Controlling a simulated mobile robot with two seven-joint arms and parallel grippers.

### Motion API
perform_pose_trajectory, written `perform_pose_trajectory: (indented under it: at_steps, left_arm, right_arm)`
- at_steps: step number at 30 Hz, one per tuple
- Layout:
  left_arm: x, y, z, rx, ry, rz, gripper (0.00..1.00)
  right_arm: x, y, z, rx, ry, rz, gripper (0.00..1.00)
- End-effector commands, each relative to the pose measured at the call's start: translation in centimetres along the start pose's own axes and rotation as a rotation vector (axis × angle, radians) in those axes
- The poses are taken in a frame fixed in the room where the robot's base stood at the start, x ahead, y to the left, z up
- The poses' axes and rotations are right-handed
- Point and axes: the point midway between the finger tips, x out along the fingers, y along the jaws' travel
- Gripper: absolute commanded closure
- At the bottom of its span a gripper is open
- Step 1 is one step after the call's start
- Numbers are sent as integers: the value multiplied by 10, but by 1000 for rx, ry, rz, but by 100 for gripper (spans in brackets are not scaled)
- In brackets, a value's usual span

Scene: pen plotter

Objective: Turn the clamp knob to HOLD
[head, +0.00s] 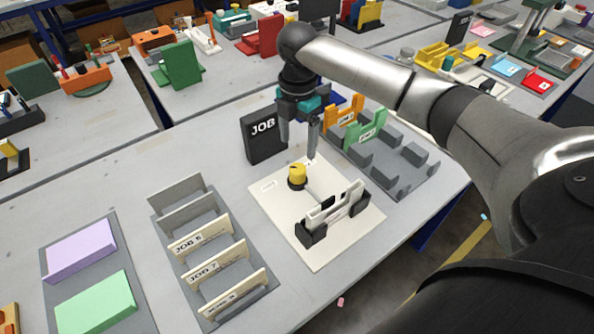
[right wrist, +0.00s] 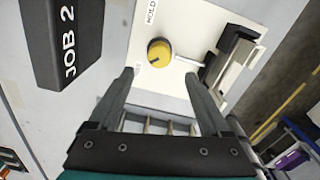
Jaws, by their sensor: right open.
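The clamp knob (head: 297,173) is yellow on a dark base, on the cream plotter plate (head: 325,250). It also shows in the right wrist view (right wrist: 159,52), with a small dark mark on its lower-left side. A HOLD label (right wrist: 151,12) lies above the knob in that view; a second label (right wrist: 138,70), too small to read, lies at its lower left. My right gripper (head: 299,150) points down, open and empty, above and just behind the knob, apart from it. In the wrist view its fingertips (right wrist: 159,75) stand either side, below the knob. My left gripper is not in view.
A black JOB 2 block (right wrist: 70,40) stands left of my right gripper. A dark clamp with a pale bar (head: 335,205) sits on the plate. A grey rack with job cards (head: 210,245) is at left; a grey tray (head: 415,185) with orange and green holders is at right.

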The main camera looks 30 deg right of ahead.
Motion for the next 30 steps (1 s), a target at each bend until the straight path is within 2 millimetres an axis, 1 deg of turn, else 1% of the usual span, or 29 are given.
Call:
perform_pose_trajectory:
  at_steps: [1,6,12,15,18,27,30]
  left_arm:
    - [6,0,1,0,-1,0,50]
    - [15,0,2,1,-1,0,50]
    - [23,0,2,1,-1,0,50]
    - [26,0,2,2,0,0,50]
    - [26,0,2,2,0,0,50]
    - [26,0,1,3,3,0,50]
    - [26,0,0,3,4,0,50]
  right_arm:
    - [15,-1,-1,0,2,-4,19]
    - [52,-1,-1,1,1,-3,19]
    - [84,0,-1,0,1,-1,19]
    - [94,0,-1,1,0,-1,19]
    - [98,0,-1,1,0,1,19]
    - [100,0,-1,0,0,1,19]
    - [100,0,-1,0,0,1,30]
